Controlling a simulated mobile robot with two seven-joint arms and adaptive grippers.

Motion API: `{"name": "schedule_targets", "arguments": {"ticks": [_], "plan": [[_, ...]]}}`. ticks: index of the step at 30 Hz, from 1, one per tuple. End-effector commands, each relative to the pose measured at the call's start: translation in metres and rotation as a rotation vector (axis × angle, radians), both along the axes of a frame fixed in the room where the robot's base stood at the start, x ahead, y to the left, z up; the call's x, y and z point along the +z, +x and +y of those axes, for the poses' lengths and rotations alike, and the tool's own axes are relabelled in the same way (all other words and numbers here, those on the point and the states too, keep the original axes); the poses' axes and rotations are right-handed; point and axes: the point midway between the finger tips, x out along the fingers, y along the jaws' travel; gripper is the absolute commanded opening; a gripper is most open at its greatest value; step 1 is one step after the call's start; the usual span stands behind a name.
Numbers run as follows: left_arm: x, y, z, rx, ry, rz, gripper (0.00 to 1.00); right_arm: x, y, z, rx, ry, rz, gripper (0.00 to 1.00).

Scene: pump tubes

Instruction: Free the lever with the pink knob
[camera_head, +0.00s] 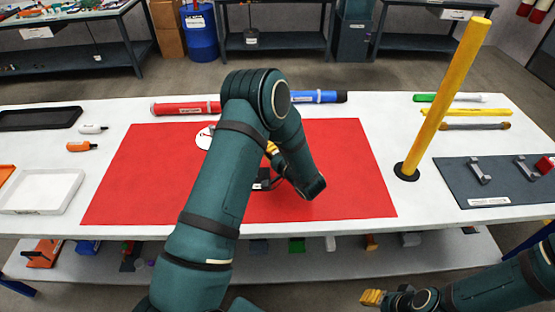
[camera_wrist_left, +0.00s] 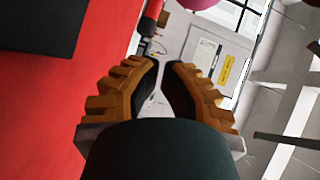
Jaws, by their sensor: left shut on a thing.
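My left arm reaches over the red mat (camera_head: 335,180) and hides most of the work spot. Only a bit of the left gripper (camera_head: 271,148) shows behind the arm in the head view. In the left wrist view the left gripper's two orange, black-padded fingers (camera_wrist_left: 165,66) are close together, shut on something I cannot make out. A pink rounded thing (camera_wrist_left: 199,4), perhaps the knob, is cut off by the top edge beyond the fingertips. The lever itself cannot be made out. My right gripper (camera_head: 372,297) is low at the front right, away from the table top; its opening is unclear.
A yellow post (camera_head: 444,100) on a black base stands right of the mat. A dark board (camera_head: 500,182) with grey brackets lies at far right. Red (camera_head: 185,108) and blue (camera_head: 318,97) tubes lie behind the mat.

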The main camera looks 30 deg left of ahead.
Motion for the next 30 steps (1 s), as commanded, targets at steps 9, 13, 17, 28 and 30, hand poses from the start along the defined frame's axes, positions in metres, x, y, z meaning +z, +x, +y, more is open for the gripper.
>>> {"name": "schedule_targets", "arguments": {"ticks": [9,13,17,28,30], "plan": [[-0.005,-0.030,0.010,0.000,0.001,0.002,0.00,-0.006,0.001,0.000,-0.001,0.000,-0.003,0.47],[-0.005,-0.035,0.010,-0.001,0.000,0.000,0.00,-0.006,0.002,0.000,-0.001,0.000,-0.004,0.47],[-0.005,-0.037,0.010,-0.001,0.001,-0.001,0.00,-0.006,0.002,0.000,-0.001,0.000,-0.004,0.47],[-0.002,-0.044,0.013,-0.003,-0.045,-0.027,0.00,0.006,0.001,0.000,-0.002,0.000,-0.002,0.47],[-0.001,-0.048,0.016,-0.001,-0.078,-0.048,0.00,0.013,0.001,0.000,-0.003,0.000,-0.001,0.47]]}}
